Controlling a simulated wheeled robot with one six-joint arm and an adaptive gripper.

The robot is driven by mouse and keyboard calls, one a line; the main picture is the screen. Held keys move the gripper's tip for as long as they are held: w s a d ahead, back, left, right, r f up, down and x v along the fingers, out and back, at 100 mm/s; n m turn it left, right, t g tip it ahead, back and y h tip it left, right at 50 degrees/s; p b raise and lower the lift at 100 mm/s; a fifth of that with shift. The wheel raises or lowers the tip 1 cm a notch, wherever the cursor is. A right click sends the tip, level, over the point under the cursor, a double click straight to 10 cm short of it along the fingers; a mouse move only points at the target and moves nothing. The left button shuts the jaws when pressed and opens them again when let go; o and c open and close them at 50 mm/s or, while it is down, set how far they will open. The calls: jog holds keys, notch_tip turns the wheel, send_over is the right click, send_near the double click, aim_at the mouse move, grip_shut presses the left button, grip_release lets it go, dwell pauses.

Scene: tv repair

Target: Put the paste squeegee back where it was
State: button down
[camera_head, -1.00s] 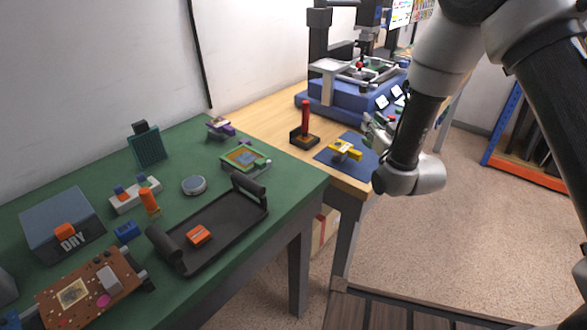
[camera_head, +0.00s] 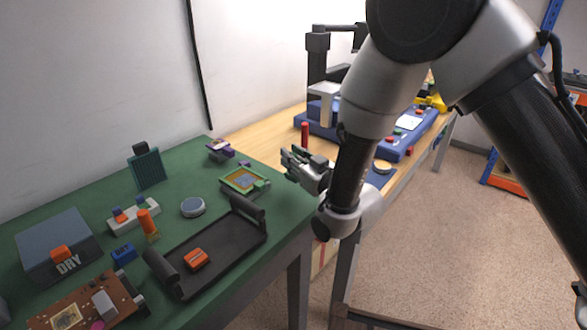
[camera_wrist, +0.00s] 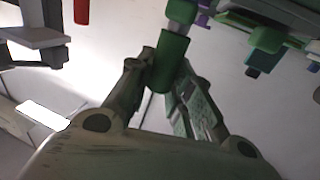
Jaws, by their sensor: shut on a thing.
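The paste squeegee appears to be the green round handle (camera_wrist: 172,62) between my fingertips in the wrist view. A paler part is at its upper end. My gripper (camera_wrist: 165,75) is shut on the green handle. In the head view my gripper (camera_head: 288,160) is above the right part of the green bench mat (camera_head: 180,170), right of a green-framed stencil board (camera_head: 243,180); the held piece cannot be made out there. A small purple stand (camera_head: 220,150) is at the back of the mat, left of my gripper.
A black tray (camera_head: 225,245) with an orange block (camera_head: 195,259) lies on the green mat, beside a round grey tin (camera_head: 193,207) and an orange bottle (camera_head: 148,225). A red upright handle (camera_head: 305,133) and a blue machine (camera_head: 405,145) stand on the wooden bench behind.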

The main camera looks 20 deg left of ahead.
jog(key=shift+f, duration=1.45)
jog(key=c, duration=1.3)
grip_release()
jog(key=shift+f, duration=0.15)
